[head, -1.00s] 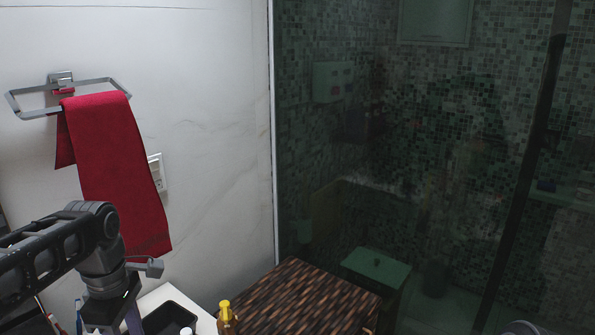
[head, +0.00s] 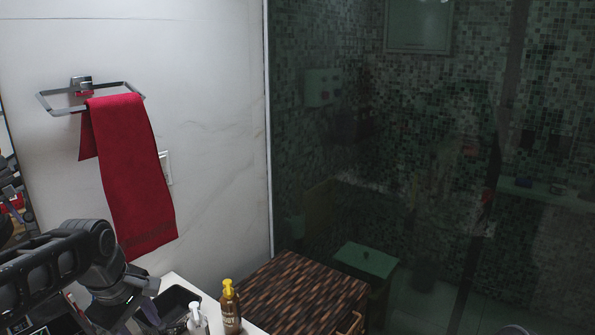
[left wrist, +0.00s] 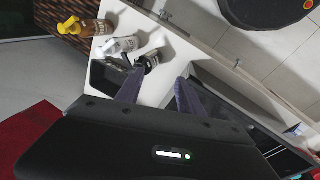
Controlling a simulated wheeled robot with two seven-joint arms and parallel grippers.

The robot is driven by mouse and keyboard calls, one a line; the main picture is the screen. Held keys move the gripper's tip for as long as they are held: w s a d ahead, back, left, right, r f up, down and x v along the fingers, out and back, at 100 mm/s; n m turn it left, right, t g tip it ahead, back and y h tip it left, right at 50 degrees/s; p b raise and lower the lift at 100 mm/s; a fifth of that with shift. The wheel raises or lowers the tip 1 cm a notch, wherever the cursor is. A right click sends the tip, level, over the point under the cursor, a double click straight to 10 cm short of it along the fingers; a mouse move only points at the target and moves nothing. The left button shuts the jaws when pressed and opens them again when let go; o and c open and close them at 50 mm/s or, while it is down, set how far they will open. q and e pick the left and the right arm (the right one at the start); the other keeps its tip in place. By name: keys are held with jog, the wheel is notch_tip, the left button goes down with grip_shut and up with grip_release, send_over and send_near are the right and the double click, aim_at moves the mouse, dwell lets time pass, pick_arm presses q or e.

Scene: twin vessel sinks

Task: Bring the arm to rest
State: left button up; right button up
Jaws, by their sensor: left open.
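My left arm comes in from the left in the head view, bent down at the wrist. My left gripper (head: 140,318) points down near the counter's left part. In the left wrist view my left gripper (left wrist: 158,90) has its two dark fingers apart with nothing between them. Beyond the fingers lie the white counter (left wrist: 155,90) and a dark tray (left wrist: 107,76). My right gripper is in neither view.
An amber pump bottle (head: 230,308) and a white pump bottle (head: 196,320) stand on the counter. A dark bottle (left wrist: 150,61) is near the fingers. A red towel (head: 130,180) hangs behind. A woven hamper (head: 295,290) stands right of the counter.

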pick_arm(q)
jog(key=w+d+f+m+t+h, duration=0.2)
jog(key=w+d+f+m, duration=0.45)
jog(key=d+f, duration=0.35)
jog(key=s+d+f+m, duration=0.2)
jog(key=d+f, duration=0.1)
jog(key=f, duration=0.4)
jog(key=s+d+f+m, duration=0.1)
jog(key=d+f+m, duration=0.1)
jog(key=f, duration=0.5)
jog(key=s+d+f+m+g+h, duration=0.1)
jog(key=s+d+f, duration=0.3)
jog(key=s+f, duration=0.4)
jog(key=s+d+f+m+g, duration=0.1)
jog(key=s+d+f+g, duration=0.2)
jog(key=s+f, duration=0.6)
jog(key=s+d, duration=0.1)
jog(key=s, duration=0.6)
jog(key=shift+s+d+f+h, duration=0.2)
jog(key=shift+s+d+h, duration=0.2)
